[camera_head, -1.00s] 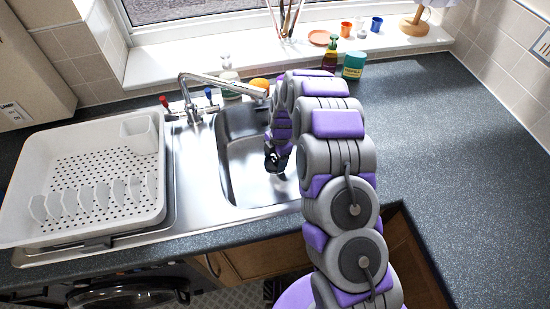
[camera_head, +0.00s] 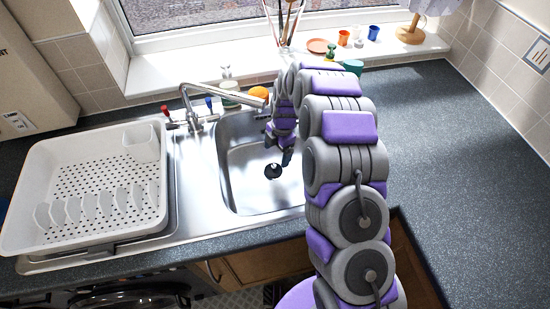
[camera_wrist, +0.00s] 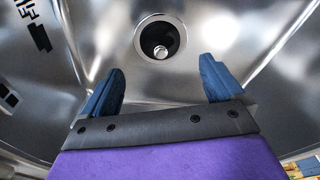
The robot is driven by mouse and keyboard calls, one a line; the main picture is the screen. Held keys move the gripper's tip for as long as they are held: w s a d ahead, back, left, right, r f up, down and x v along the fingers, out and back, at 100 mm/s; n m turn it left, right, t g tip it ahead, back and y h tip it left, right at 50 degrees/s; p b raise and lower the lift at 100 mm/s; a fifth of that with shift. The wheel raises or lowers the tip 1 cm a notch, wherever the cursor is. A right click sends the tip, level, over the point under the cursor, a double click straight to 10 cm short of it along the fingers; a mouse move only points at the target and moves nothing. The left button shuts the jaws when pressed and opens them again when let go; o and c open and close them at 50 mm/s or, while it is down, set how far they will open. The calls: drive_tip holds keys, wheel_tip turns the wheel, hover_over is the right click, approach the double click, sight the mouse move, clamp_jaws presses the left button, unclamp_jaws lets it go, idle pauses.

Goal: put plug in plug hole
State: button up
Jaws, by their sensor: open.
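The plug (camera_head: 273,171) is a small black disc at the bottom of the steel sink in the head view. In the wrist view the plug (camera_wrist: 160,50) shows as a dark round with a silver knob, inside the metal ring of the plug hole (camera_wrist: 142,37). It appears to sit in the hole; how deep I cannot tell. My gripper (camera_wrist: 160,82) has its two blue fingers spread wide with nothing between them, apart from the plug. In the head view my gripper (camera_head: 286,158) is just above and right of the plug, inside the sink.
The sink (camera_head: 228,180) has steep walls around my gripper. A mixer tap (camera_head: 215,88) reaches over its back. A white dish rack (camera_head: 35,170) fills the left drainer. Jars and an orange item (camera_head: 258,92) stand behind. The right worktop (camera_head: 450,140) is clear.

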drive_tip(key=r, duration=0.4)
drive_tip(key=shift+w+d+r+p, duration=0.2)
drive_tip(key=shift+d+p, duration=0.05)
drive_tip(key=shift+p, duration=0.1)
drive_tip(key=shift+r, duration=0.1)
drive_tip(key=s+d+r+m, duration=0.4)
drive_tip(key=s+r+m, duration=0.2)
drive_tip(key=s+r, duration=0.35)
drive_tip(key=s+d+r+m, duration=0.4)
drive_tip(key=s+r+m, duration=0.3)
drive_tip(key=s+r, duration=0.25)
drive_tip(key=s+d+m, duration=0.2)
drive_tip(key=s+m, duration=0.2)
drive_tip(key=s, duration=0.3)
drive_tip(key=s+d+r+m+h, duration=0.1)
drive_tip(key=s+d+m, duration=0.1)
drive_tip(key=s+m, duration=0.2)
drive_tip(key=s+d+r+m, duration=0.1)
drive_tip(key=s+m, duration=0.3)
drive_tip(key=s, duration=0.7)
drive_tip(key=shift+d+r+g, duration=0.25)
drive_tip(key=shift+d+g, duration=0.05)
drive_tip(key=shift+d, duration=0.6)
